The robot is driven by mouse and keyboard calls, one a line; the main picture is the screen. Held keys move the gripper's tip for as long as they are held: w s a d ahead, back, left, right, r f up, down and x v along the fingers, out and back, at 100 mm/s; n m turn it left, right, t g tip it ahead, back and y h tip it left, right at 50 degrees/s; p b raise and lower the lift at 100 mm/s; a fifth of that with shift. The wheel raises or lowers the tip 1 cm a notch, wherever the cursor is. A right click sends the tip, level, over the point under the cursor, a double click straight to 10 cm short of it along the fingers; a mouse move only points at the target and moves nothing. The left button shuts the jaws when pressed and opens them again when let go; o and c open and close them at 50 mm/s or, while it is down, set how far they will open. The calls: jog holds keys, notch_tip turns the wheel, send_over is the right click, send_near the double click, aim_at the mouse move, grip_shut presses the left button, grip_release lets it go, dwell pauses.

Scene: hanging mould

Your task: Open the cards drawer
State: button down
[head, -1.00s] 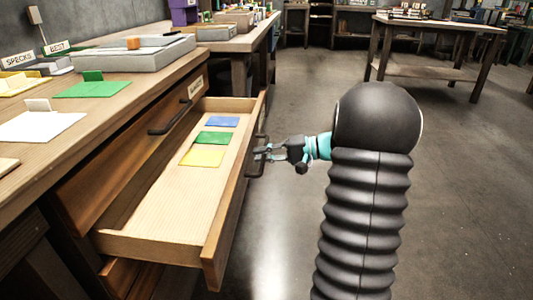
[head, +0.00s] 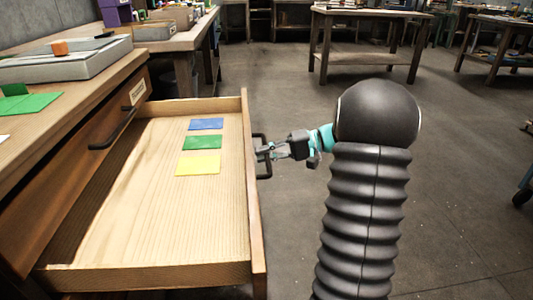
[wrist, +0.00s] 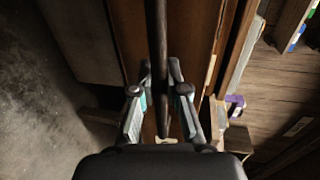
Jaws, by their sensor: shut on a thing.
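The cards drawer (head: 160,250) is pulled well out of the wooden bench in the head view. A blue card (head: 206,124), a green card (head: 202,142) and a yellow card (head: 198,165) lie flat on its floor near the far end. My gripper (head: 262,155) is at the drawer's front panel, shut on its dark bar handle (head: 264,171). In the wrist view the handle (wrist: 157,50) runs between the two fingers (wrist: 157,95). The fingertips partly hide the handle in the head view.
A closed drawer with a dark handle (head: 113,130) sits above the open one. A grey tray (head: 70,62) and green cards (head: 30,103) lie on the bench top. Open concrete floor (head: 460,190) is to the right; a wooden table (head: 370,57) stands at the back.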

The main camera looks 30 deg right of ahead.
jog(key=shift+s+f, duration=0.1)
jog(key=shift+s, duration=0.05)
jog(key=c, duration=1.2)
grip_release()
jog(key=shift+v, duration=6)
